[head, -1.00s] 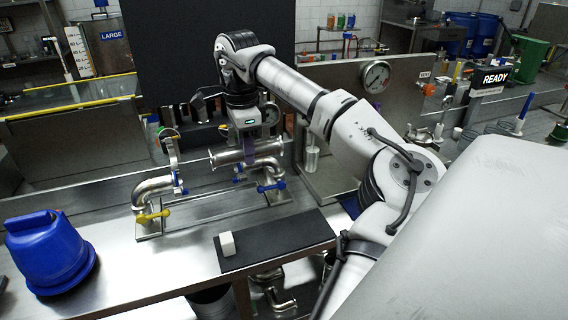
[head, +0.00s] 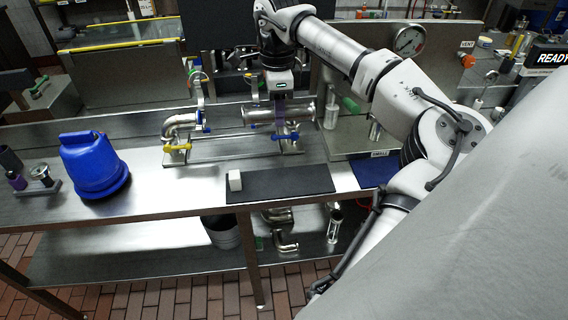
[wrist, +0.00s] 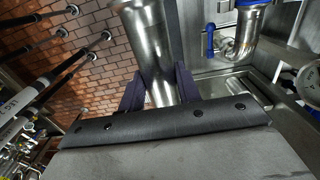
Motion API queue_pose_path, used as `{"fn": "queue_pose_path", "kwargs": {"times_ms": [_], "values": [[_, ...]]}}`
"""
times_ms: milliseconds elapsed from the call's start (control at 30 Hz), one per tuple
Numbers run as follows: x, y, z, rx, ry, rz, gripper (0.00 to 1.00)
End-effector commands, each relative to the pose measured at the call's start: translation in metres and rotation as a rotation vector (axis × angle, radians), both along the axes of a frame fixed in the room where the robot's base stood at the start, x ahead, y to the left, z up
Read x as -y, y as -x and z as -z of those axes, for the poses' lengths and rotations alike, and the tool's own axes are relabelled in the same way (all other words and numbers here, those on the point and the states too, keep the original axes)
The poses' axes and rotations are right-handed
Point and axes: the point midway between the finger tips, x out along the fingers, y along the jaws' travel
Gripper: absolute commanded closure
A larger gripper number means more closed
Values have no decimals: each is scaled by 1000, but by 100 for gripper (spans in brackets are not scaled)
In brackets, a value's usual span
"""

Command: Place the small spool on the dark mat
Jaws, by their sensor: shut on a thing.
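The small spool (head: 259,117) is a short shiny steel pipe with flanged ends, held roughly level in the head view. My gripper (head: 280,112), with purple fingers, is shut around its middle. In the wrist view the spool (wrist: 150,50) runs between the two dark purple fingers (wrist: 158,92). It appears above the pipe stand, near the right elbow (head: 289,133); whether they touch is unclear. The dark mat (head: 290,184) lies at the front edge of the steel bench, nearer the camera than the spool.
The left elbow (head: 182,126) has a yellow handle; the right has a blue one. A blue jug-like container (head: 93,165) stands at left. A blue mat (head: 372,172) lies right of the dark one. Most of the dark mat is bare.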

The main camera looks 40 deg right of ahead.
Motion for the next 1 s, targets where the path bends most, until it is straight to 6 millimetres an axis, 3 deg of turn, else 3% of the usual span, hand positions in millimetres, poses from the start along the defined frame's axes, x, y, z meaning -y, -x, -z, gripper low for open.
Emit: {"fn": "queue_pose_path", "kwargs": {"times_ms": [133, 267, 800, 1000], "values": [[0, 0, 7, 1, -1, 2, 99], [0, 0, 27, 1, -1, 2, 99], [-1, 0, 148, 0, -2, 2, 99], [0, 0, 162, 1, 0, 2, 99]]}}
